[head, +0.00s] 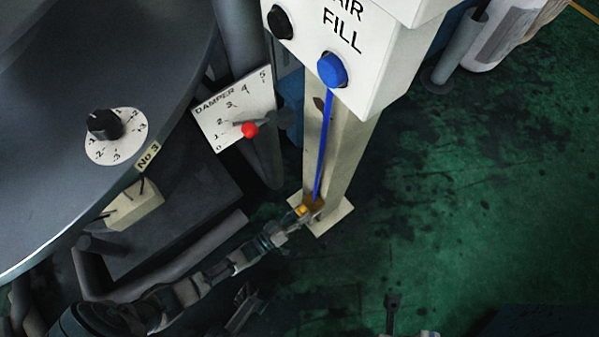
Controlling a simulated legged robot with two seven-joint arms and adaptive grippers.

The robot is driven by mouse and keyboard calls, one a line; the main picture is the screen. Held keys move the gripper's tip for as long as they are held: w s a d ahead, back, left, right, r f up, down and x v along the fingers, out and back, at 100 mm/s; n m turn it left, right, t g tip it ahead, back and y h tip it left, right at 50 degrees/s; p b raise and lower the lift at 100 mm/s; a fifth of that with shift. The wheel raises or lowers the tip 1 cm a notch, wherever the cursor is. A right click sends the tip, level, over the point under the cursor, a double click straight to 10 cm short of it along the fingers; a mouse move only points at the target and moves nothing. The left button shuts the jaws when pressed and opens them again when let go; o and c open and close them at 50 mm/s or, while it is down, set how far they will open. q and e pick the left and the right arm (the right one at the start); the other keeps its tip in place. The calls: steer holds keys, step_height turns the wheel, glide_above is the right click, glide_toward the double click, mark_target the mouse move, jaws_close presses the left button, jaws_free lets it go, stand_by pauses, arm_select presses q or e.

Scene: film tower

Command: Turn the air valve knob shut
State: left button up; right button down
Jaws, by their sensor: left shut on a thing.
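A blue round knob (332,70) sits on the white box (375,65) below the lettering "AIR FILL", of which the first letter is cut off. It looks like the air valve knob, and no gripper touches it. A thin blue hose (323,140) runs from just under it down to a small brass-coloured fitting (314,203) near the post's foot. My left gripper (302,210) reaches in from the lower left and is shut on that fitting, well below the knob. A dark finger-like part of what looks like my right gripper (391,312) shows at the bottom edge, mostly cut off.
A black knob (280,22) is on the same box, left of the blue one. A pale post (345,150) carries the box. A damper plate (235,108) with a red-tipped lever (249,130) and a large drum (60,150) with a black dial (105,124) stand left. Green floor (480,190) is open right.

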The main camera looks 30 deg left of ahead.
arm_select(q)
steer(key=shift+w+a+r, duration=0.15)
steer(key=shift+w+r, duration=0.15)
steer(key=shift+r, duration=0.05)
steer(key=o, duration=1.1)
steer(key=shift+f, duration=0.1)
steer(key=shift+o, duration=0.2)
steer(key=shift+s+f, duration=0.1)
steer(key=shift+s, duration=0.1)
steer(key=v, duration=1.1)
steer(key=shift+s+a+f, duration=0.15)
steer(key=shift+s, duration=0.2)
